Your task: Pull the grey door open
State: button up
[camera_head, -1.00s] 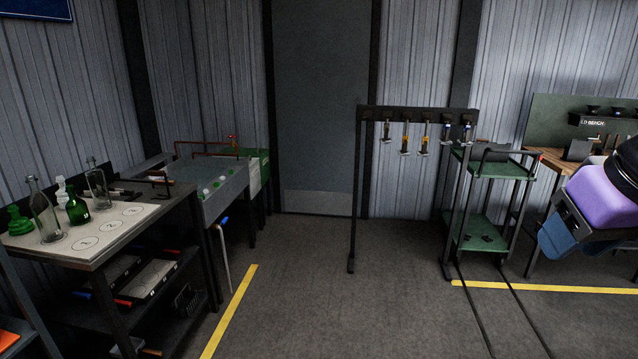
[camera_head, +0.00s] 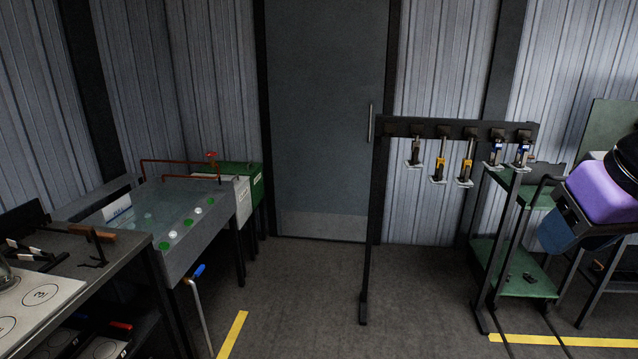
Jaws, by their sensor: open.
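The grey door (camera_head: 322,110) stands in the back wall, left of the picture's right half, and looks shut in its dark frame. A paler plate covers the door's lower part. My gripper is not in view; only a purple and dark part of my arm shows at the right edge.
A dark rack (camera_head: 458,128) with several hanging tools stands in front of the door's right side. A water tank (camera_head: 165,230) is at left, beside a green box (camera_head: 243,182). A green trolley (camera_head: 512,262) stands right. The middle floor (camera_head: 300,300) is clear.

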aim_at(326, 58)
jog(key=i, duration=0.9)
jog(key=i+u, duration=0.1)
jog(key=i, duration=0.75)
jog(key=i+l, duration=0.15)
jog(key=i, duration=0.75)
jog(key=i+l, duration=0.1)
jog(key=i, duration=0.75)
jog(key=j+u, duration=0.05)
